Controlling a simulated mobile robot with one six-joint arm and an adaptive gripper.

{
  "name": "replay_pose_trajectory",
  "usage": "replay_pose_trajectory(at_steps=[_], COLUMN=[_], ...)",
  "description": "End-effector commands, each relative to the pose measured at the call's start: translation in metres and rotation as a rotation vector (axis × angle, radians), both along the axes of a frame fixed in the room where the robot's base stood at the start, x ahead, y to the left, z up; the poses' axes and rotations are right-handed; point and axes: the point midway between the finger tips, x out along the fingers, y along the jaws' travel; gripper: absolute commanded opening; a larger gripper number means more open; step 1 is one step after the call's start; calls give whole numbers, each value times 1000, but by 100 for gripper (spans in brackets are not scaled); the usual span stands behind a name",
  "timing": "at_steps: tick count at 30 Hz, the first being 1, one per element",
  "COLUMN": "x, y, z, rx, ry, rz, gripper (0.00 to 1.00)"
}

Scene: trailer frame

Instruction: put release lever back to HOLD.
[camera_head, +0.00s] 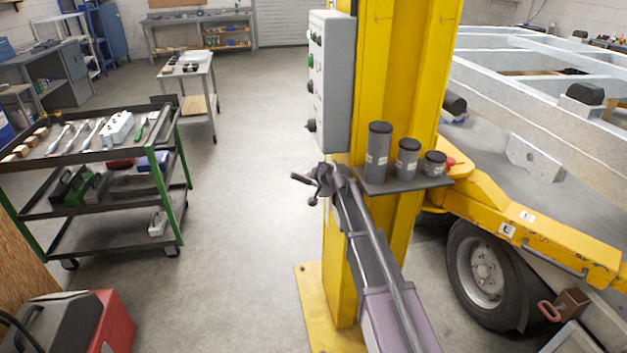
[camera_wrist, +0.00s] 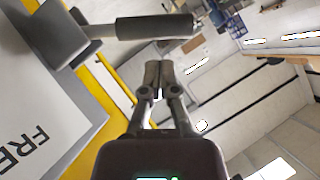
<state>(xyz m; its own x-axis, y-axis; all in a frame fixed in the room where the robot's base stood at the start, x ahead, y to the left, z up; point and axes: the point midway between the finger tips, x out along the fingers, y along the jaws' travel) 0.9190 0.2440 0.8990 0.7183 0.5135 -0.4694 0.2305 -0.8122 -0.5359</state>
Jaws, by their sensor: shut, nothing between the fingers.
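In the wrist view, the release lever (camera_wrist: 155,27) has a dark cylindrical grip on a grey arm that reaches out from a grey panel (camera_wrist: 75,115). The panel carries large letters "FRE", cut off by the frame edge. My gripper (camera_wrist: 165,72) is shut and empty, its fingertips together just below the lever's grip in the picture. I cannot tell whether they touch it. No HOLD mark shows. In the head view, my arm reaches up beside the yellow column (camera_head: 398,80), and a small dark handle (camera_head: 301,178) sticks out left near its end.
A grey control box (camera_head: 333,75) is fixed on the column above my arm's end. A small shelf (camera_head: 405,184) beside it holds dark grey canisters (camera_head: 378,150). A trailer frame (camera_head: 540,75) stands at the right, a tool cart (camera_head: 95,150) at the left. The floor between is clear.

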Motion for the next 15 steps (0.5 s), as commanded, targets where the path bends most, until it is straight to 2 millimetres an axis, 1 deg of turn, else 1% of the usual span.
replay_pose_trajectory(at_steps=[1, 6, 15], x=[8, 19, 24], y=[5, 13, 18], z=[-6, -13, -15], rx=[0, 1, 0], ry=[-1, 0, -1], rz=[1, 0, -1], gripper=[0, 0, 0])
